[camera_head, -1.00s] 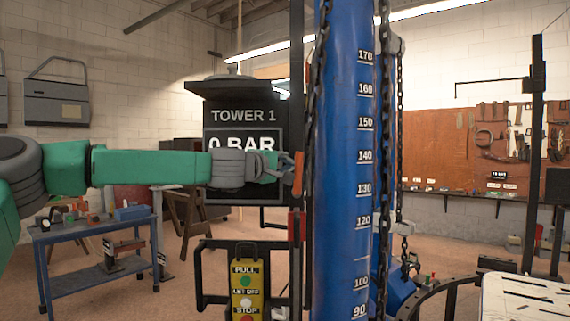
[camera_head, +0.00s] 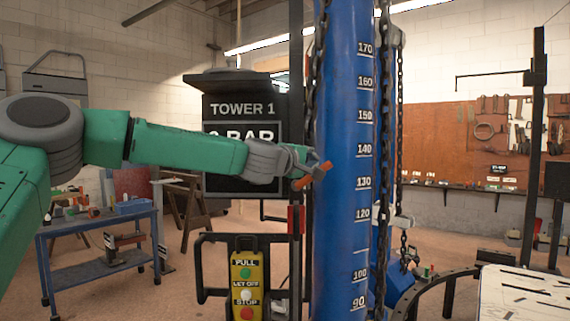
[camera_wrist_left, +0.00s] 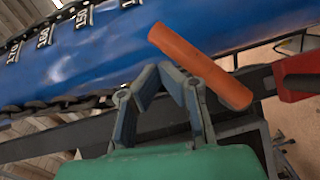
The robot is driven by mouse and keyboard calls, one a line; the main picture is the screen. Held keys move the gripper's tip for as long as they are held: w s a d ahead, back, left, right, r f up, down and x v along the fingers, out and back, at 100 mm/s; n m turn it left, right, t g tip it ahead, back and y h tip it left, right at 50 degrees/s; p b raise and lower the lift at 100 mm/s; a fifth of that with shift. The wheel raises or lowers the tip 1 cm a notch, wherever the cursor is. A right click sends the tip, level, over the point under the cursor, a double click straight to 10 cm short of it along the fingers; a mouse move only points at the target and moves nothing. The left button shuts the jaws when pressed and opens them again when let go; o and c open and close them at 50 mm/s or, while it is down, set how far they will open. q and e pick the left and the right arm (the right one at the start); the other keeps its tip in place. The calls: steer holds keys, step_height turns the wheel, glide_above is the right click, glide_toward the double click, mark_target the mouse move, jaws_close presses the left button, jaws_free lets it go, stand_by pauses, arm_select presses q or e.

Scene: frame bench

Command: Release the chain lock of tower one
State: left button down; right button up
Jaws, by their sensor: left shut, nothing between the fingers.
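Tower one is the tall blue column (camera_head: 340,220) with a white number scale; its dark chain (camera_head: 318,60) hangs down its left side. The orange lever (camera_head: 313,175) of the chain lock sits at the column's left side, tilted up to the right. In the left wrist view the lever (camera_wrist_left: 200,68) lies slanted just beyond my fingers. My left gripper (camera_head: 302,159) is shut and empty, right at the lever; whether it touches cannot be told. It also shows in the left wrist view (camera_wrist_left: 166,72). My right gripper is not in view.
A black "TOWER 1" display (camera_head: 240,107) stands behind my arm, its reading partly covered. Below is a yellow button box (camera_head: 247,285) marked PULL, LET OFF and STOP. A red part (camera_head: 296,220) sits on the post under the lever. A blue trolley (camera_head: 100,225) stands left.

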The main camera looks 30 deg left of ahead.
arm_select(q)
steer(key=shift+w+d+f, duration=0.15)
steer(key=shift+d+f, duration=0.1)
steer(key=shift+d, duration=0.05)
steer(key=shift+d+f, duration=0.1)
stand_by(0.4)
